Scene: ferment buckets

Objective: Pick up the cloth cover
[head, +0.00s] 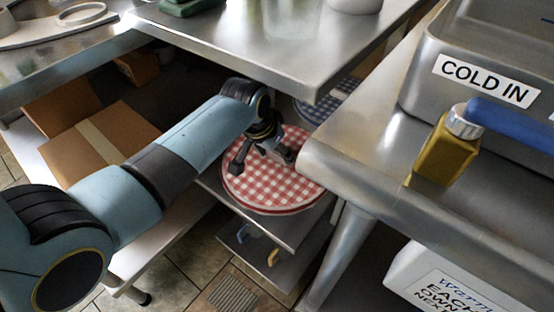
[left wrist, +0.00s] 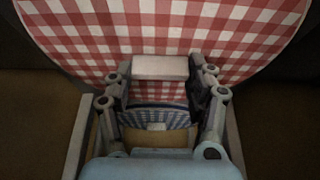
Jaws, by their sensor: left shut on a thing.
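A round red-and-white checked cloth cover (head: 272,190) lies on a low steel shelf under the counter; I take it to be the cloth cover. It also fills the top of the left wrist view (left wrist: 160,25). My left gripper (head: 264,154) reaches in over its upper part and is shut on it. In the left wrist view a pale block (left wrist: 160,67) sits between the fingertips at the cover's near edge; the exact grip is hard to see. My right gripper is in neither view.
A blue-and-white checked cover (head: 330,97) lies behind, partly hidden by the steel counter (head: 290,45) above. A cardboard box (head: 85,150) stands left. At right, a steel sink (head: 425,85) and a yellow bottle (head: 448,150) are on another counter.

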